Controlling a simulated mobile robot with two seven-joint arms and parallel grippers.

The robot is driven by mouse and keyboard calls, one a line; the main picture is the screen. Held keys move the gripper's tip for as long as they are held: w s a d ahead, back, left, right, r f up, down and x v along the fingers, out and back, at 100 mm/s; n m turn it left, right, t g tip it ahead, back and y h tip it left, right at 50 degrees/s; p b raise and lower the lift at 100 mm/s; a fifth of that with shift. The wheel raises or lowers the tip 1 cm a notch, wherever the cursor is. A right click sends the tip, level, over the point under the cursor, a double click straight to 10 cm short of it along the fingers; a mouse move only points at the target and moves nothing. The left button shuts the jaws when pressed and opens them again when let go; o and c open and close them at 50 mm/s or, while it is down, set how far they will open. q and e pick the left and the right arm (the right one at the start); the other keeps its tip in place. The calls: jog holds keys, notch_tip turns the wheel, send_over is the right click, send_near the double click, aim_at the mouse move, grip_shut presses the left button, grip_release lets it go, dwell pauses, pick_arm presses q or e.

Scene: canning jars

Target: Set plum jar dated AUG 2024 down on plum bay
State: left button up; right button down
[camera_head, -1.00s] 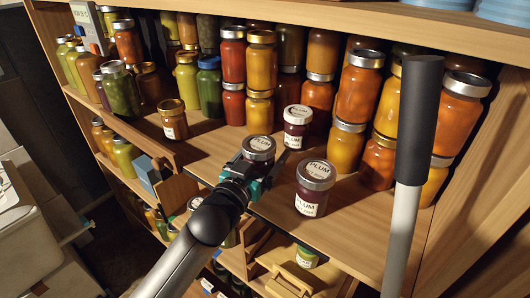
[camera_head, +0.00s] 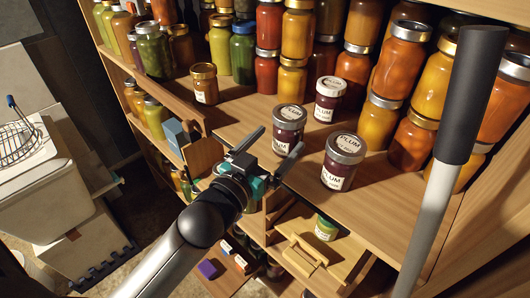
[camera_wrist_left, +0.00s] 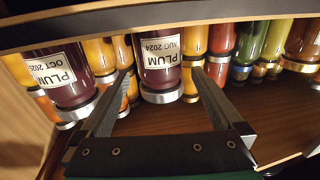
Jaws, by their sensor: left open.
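The plum jar dated AUG 2024 shows in the left wrist view (camera_wrist_left: 160,65), upside down, its label between my finger lines. It appears to be the dark jar (camera_head: 289,128) standing upright on the shelf (camera_head: 300,177) in the head view, just beyond my left gripper (camera_head: 281,138). My left gripper is open and empty, its fingers apart at the shelf's front edge. A second plum jar (camera_head: 343,160), apparently the OCT-dated one in the wrist view (camera_wrist_left: 62,75), stands to the right. A third plum jar (camera_head: 329,98) stands behind. No bay marking is legible.
Stacked orange and yellow jars (camera_head: 400,92) crowd the back and right of the shelf. A small orange jar (camera_head: 204,84) stands alone at the left, with bare shelf between it and the plum jars. A wooden handled box (camera_head: 300,257) sits below.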

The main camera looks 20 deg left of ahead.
aim_at(280, 137)
pick_arm(q)
jog(key=shift+s+a, duration=0.15)
jog(key=shift+s, duration=0.8)
jog(key=shift+s+a, duration=0.15)
jog(key=shift+s, duration=0.75)
